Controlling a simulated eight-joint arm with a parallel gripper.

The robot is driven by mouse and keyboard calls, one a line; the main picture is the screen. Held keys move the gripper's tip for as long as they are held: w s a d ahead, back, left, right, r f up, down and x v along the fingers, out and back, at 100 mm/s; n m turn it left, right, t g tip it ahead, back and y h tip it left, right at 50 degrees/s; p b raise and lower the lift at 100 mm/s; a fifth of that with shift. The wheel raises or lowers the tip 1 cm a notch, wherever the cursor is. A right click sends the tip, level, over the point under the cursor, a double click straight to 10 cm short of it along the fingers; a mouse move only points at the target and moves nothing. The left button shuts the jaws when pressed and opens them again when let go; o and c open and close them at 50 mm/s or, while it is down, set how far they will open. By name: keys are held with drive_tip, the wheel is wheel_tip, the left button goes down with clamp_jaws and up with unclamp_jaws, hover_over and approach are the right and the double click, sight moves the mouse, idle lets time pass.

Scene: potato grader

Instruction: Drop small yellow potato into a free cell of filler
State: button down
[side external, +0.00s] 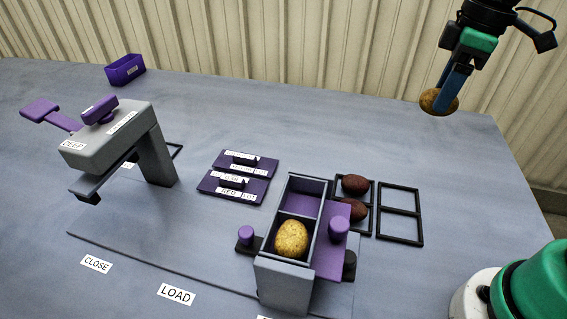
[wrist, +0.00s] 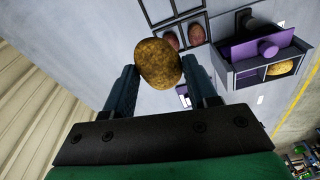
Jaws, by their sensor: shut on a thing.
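My gripper (side external: 452,92) is shut on a small yellow-brown potato (side external: 438,102), held high above the table at the right back. In the wrist view the potato (wrist: 158,64) sits between the two fingertips. The filler (side external: 288,285) is a grey two-cell box at the front middle of the table. Its near cell holds a yellow potato (side external: 292,239). Its far cell (side external: 303,198) shows a purple surface and no potato. The filler (wrist: 240,74) also shows at the right of the wrist view, apart from my gripper.
Two dark red potatoes (side external: 355,184) lie in a black frame behind the filler; an empty black frame (side external: 400,213) is right of it. Two purple labelled plates (side external: 233,186) lie left. A grey press-like stand (side external: 110,135) and a purple bin (side external: 125,69) stand farther left.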

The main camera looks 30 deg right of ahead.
drive_tip(key=shift+w+a+r+n, duration=0.15)
drive_tip(key=shift+a+r+n, duration=0.1)
drive_tip(key=shift+a+n, duration=0.05)
drive_tip(key=w+a+f+n+g, duration=0.1)
drive_tip(key=a+f+n+g, duration=0.1)
drive_tip(key=a+n, duration=1.7)
drive_tip(key=shift+m, duration=0.8)
drive_tip(key=shift+w+a+f, duration=0.1)
drive_tip(key=shift+a+f, duration=0.1)
drive_tip(key=shift+f, duration=0.6)
drive_tip(key=shift+w+a+f, duration=0.1)
drive_tip(key=shift+a+f, duration=0.1)
drive_tip(key=shift+f, duration=0.6)
drive_tip(key=shift+a+f, duration=0.2)
drive_tip(key=shift+f, duration=0.6)
unclamp_jaws()
drive_tip(key=shift+r, duration=0.1)
